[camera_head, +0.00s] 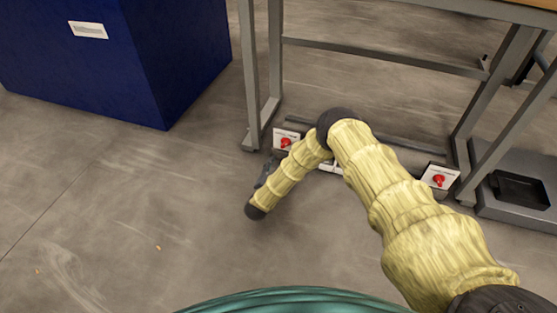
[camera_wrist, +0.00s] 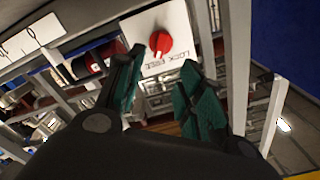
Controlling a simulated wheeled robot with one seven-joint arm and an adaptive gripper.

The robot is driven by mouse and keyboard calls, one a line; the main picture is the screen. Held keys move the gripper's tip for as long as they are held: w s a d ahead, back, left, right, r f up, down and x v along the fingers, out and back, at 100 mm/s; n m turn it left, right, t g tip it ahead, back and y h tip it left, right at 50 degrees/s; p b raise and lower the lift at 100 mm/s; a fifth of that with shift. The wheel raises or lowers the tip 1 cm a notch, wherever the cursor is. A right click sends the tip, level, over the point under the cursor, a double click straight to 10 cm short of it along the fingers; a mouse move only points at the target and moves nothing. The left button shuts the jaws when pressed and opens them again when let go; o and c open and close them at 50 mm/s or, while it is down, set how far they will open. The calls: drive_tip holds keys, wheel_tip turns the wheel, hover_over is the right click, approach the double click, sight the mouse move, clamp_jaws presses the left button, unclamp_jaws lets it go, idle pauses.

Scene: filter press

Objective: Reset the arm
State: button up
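My arm, in a pale yellow sleeve, reaches from the lower right of the head view toward the metal frame and bends back toward the floor. My gripper (camera_wrist: 162,84) fills the lower middle of the wrist view. Its two dark fingers with green pads stand apart, and nothing shows held between them. Beyond the fingertips is a red knob (camera_wrist: 160,42) on a white plate (camera_wrist: 178,22) with dark lettering. In the head view the gripper is mostly hidden behind the sleeve.
A grey metal frame (camera_head: 385,58) stands ahead. It carries a left red switch (camera_head: 285,143) and a right red switch (camera_head: 438,180) on white plates low down. A blue cabinet (camera_head: 95,65) stands at upper left. Grey floor (camera_head: 130,225) is open at left.

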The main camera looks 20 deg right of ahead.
drive_tip(key=shift+s+a, duration=0.15)
drive_tip(key=shift+s, duration=0.1)
idle(0.4)
drive_tip(key=s+a+f+n+g+y, duration=0.1)
drive_tip(key=s+a+n+g+y, duration=0.1)
drive_tip(key=s, duration=0.5)
drive_tip(key=s+a+f+n+g+y+p, duration=0.1)
drive_tip(key=s+a+f+n+y, duration=0.1)
drive_tip(key=s+n+y, duration=0.2)
drive_tip(key=s+a+f+n+g+y, duration=0.2)
drive_tip(key=s+a+n+y, duration=0.1)
drive_tip(key=s, duration=0.7)
drive_tip(key=shift+s+n+g+y, duration=0.1)
drive_tip(key=shift+n+g+y, duration=0.2)
drive_tip(key=shift+y, duration=0.1)
drive_tip(key=s+d+r+n+g+p, duration=0.1)
drive_tip(key=s+d+r+g, duration=0.2)
drive_tip(key=s, duration=0.8)
drive_tip(key=s+d+r+n+g+p, duration=0.1)
drive_tip(key=s+d+r+n+g, duration=0.2)
drive_tip(key=s, duration=0.7)
drive_tip(key=s+d+r+g, duration=0.3)
drive_tip(key=s+d+r, duration=0.1)
drive_tip(key=s, duration=0.7)
wheel_tip(320, 180, up, 37)
drive_tip(key=p, duration=3.7)
drive_tip(key=shift+w+a, duration=0.2)
drive_tip(key=shift+a, duration=0.05)
